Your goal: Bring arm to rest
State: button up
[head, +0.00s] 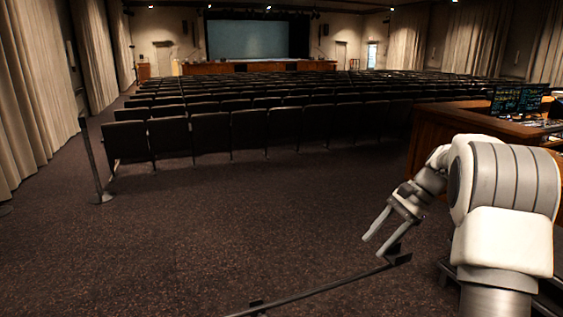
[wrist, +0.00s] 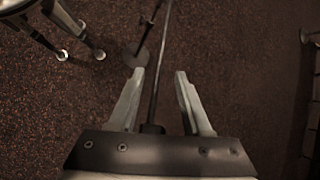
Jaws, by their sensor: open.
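My gripper (head: 379,238) hangs at the right of the head view, at the end of my white and grey arm, above the dark carpet. Its two fingers are apart. In the wrist view my gripper (wrist: 158,75) points down at the floor with nothing between its fingertips. A thin dark bar passes below and between the fingers in that view, apart from them as far as I can tell.
A wooden desk (head: 425,135) with lit monitors (head: 517,99) stands at the right. A long dark bar (head: 320,289) runs low across the foreground near my gripper. Rows of dark seats (head: 210,133) fill the middle. A post (head: 93,165) stands left. Open carpet (head: 230,220) lies between.

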jog(key=s+a+r+n+t+h, duration=0.1)
jog(key=s+a+r+n+h, duration=0.1)
jog(key=s+a+r+n, duration=0.25)
jog(key=s+a+r+n+t+h, duration=0.1)
jog(key=s+a+r+h, duration=0.1)
jog(key=s+a+r, duration=0.45)
jog(key=s+f+n+t+h, duration=0.2)
jog(key=s+f+n+t, duration=0.2)
jog(key=s, duration=1.2)
jog(key=n, duration=0.3)
jog(key=shift+s+a+h, duration=0.2)
jog(key=shift+a+h, duration=0.2)
jog(key=shift+a, duration=0.15)
